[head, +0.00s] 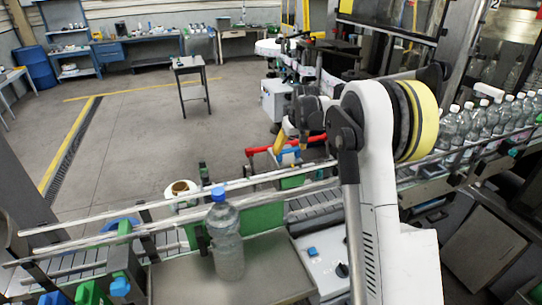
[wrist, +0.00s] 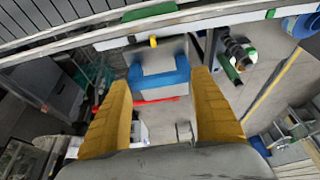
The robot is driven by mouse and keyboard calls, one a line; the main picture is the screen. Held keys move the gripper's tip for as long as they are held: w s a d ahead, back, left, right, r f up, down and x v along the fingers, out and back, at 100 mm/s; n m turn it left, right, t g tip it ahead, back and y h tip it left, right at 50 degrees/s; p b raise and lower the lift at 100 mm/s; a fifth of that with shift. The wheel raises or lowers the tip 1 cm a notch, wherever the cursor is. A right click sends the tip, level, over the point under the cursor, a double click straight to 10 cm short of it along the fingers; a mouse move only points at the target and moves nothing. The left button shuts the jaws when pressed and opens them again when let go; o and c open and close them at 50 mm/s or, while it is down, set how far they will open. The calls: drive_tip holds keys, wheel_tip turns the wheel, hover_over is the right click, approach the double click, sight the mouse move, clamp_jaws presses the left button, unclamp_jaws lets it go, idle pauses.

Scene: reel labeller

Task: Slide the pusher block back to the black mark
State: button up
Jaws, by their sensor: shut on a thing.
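A light grey block with a blue U-shaped part, which looks like the pusher block (wrist: 160,80), lies between the yellow fingers of my gripper (wrist: 161,78) in the wrist view. The fingers are shut on its two sides. In the head view my gripper (head: 291,150) reaches down behind the conveyor rails, and the blue part of the block (head: 290,158) shows in small size between the fingers. My arm hides much of the area to the right. I cannot make out the black mark in either view.
A clear bottle with a blue cap (head: 225,240) stands on a grey plate in front. Metal guide rails (head: 170,202) run close by my gripper. A red part (head: 262,150) lies beside the fingers. Several bottles (head: 480,125) line the conveyor at right.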

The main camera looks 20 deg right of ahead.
sight(298, 148)
drive_tip(key=shift+d, duration=1.6)
drive_tip(key=o, duration=1.4)
drive_tip(key=shift+d+f, duration=0.1)
drive_tip(key=shift+d, duration=0.05)
drive_tip(key=shift+o, duration=0.2)
drive_tip(key=shift+d, duration=0.1)
drive_tip(key=shift+s+r, duration=0.1)
drive_tip(key=shift+r, duration=0.3)
drive_tip(key=v, duration=1.1)
